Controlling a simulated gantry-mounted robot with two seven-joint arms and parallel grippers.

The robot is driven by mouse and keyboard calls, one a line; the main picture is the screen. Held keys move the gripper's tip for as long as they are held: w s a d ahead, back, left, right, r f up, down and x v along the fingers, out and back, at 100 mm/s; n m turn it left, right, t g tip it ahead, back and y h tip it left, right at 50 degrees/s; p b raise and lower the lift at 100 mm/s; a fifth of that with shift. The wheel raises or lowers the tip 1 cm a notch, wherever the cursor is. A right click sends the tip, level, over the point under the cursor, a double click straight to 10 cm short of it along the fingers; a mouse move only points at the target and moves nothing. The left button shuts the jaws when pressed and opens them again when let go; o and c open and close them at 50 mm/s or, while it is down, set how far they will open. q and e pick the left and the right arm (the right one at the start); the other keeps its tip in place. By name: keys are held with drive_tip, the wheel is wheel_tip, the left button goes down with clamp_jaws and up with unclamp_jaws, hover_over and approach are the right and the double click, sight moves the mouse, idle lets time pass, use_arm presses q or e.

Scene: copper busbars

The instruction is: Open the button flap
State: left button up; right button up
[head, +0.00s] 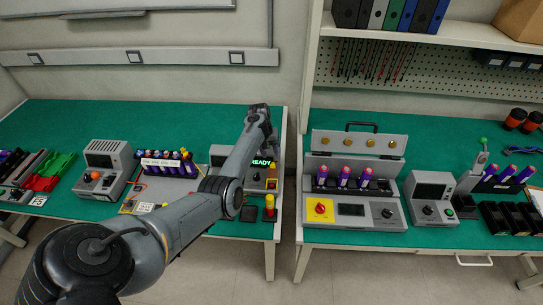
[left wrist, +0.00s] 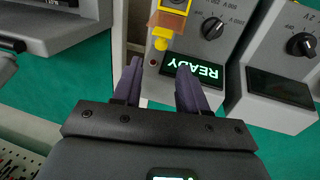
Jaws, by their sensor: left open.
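The button flap looks like the amber piece (left wrist: 168,21) with a yellow tab (left wrist: 162,40) at the top of the left wrist view, on a grey device with a lit READY display (left wrist: 197,68). I cannot tell how far the flap is raised. My left gripper (left wrist: 160,75) is open and empty, its dark purple fingers pointing at the device just short of the tab. In the head view its wrist is at the device's far side and its fingers cannot be made out. My right gripper is not in view.
A red and yellow stop button (head: 269,206) stands at the table's front edge. A rack of purple cells (head: 165,163) is left of my forearm. A gap separates this table from the right bench, which holds an open case (head: 358,143) and testers (head: 433,198).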

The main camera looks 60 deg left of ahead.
use_arm(q)
wheel_tip(320, 180, up, 6)
drive_tip(key=s, duration=0.1)
drive_tip(key=shift+a+r+p, duration=0.15)
drive_tip(key=shift+a+p, duration=0.2)
drive_tip(key=shift+s, duration=0.1)
